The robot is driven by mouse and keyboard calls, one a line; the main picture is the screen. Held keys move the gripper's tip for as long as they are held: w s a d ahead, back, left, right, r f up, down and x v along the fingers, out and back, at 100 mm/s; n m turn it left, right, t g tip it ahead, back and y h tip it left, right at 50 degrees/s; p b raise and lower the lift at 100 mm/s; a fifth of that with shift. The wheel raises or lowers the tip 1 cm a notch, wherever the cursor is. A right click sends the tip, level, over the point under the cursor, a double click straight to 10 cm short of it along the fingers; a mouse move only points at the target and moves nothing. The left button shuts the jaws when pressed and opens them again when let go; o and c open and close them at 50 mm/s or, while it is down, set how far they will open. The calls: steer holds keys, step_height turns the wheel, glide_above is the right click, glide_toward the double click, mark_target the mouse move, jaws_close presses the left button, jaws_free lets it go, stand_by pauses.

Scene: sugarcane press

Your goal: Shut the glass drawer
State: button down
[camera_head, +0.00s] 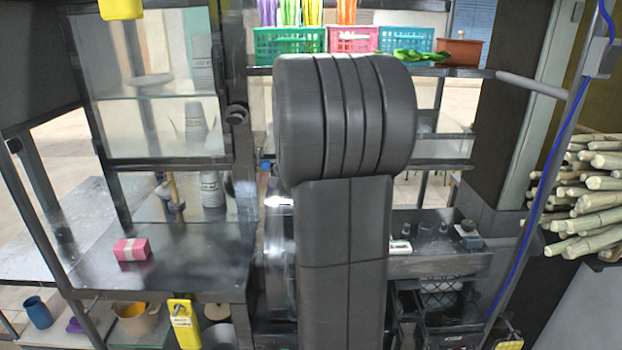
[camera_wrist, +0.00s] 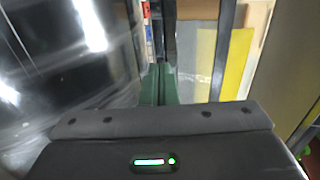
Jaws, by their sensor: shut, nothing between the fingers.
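A glass-panelled cabinet (camera_head: 150,101) with pale cups behind the glass stands at the left in the head view. I cannot tell for certain which part is the glass drawer, or whether it is open. My arm fills the middle of the head view and hides what is behind it, including my gripper. In the wrist view my gripper (camera_wrist: 160,86) shows as two dark green fingers, close together and empty. A shiny dark metal surface (camera_wrist: 65,60) is close on their left. I cannot tell whether the fingers touch anything.
Coloured baskets, one green (camera_head: 288,45), stand on the upper shelf. A pink block (camera_head: 131,249) lies on the left metal counter (camera_head: 190,270). Dark crates (camera_head: 445,325) sit low at right. Sugarcane stalks (camera_head: 590,195) are stacked at far right. A yellow panel (camera_wrist: 235,62) shows in the wrist view.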

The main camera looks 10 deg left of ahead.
steer(key=x, duration=0.3)
steer(key=p+x, duration=0.1)
steer(key=x, duration=0.2)
steer(key=r+x, duration=0.1)
steer(key=x, duration=0.2)
steer(key=shift+w+a+f+p, duration=0.1)
steer(key=shift+w+p, duration=0.2)
steer(key=shift+w, duration=0.1)
